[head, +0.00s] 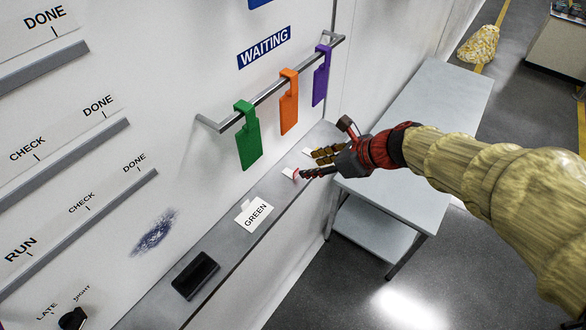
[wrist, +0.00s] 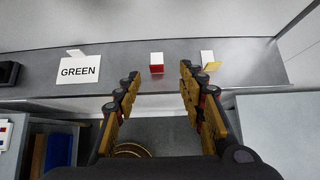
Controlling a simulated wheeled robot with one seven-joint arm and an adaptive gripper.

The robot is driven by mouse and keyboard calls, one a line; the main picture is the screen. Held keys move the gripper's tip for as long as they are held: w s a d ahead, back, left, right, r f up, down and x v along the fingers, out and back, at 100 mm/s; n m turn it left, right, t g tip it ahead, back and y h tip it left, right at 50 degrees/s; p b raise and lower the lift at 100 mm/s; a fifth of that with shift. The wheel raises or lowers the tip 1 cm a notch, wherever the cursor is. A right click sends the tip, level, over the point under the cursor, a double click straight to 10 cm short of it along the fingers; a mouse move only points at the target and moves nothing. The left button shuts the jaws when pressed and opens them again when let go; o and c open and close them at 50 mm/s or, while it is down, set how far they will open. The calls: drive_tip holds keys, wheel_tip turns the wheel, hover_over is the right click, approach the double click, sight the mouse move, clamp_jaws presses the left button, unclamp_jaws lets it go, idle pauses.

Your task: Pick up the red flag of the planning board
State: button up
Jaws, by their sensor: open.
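A small flag with a white top and a red lower part (wrist: 156,63) sits on the ledge of the planning board, between and just beyond my fingertips in the wrist view. In the head view a bit of the red flag (head: 296,174) shows at my fingertips; my fingers may hide the rest. My gripper (head: 311,164) is open, its fingers spread to either side of the flag, with nothing held; it also shows in the wrist view (wrist: 160,77). I cannot tell whether a finger touches the flag.
A white and yellow piece (wrist: 208,58) sits right of the flag. A GREEN card (head: 254,215) and a black block (head: 195,275) lie left on the ledge (head: 222,238). Green (head: 248,138), orange (head: 289,103) and purple (head: 321,77) tags hang from a rail above. A grey table (head: 430,115) stands right.

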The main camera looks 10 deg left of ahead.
sight(290, 170)
drive_tip(key=x, duration=0.6)
drive_tip(key=shift+s, duration=0.35)
drive_tip(key=shift+w+a+f, duration=0.2)
drive_tip(key=shift+a+f, duration=0.05)
drive_tip(key=shift+s, duration=0.1)
drive_tip(key=shift+c, duration=0.3)
drive_tip(key=shift+c, duration=0.6)
drive_tip(key=c, duration=0.6)
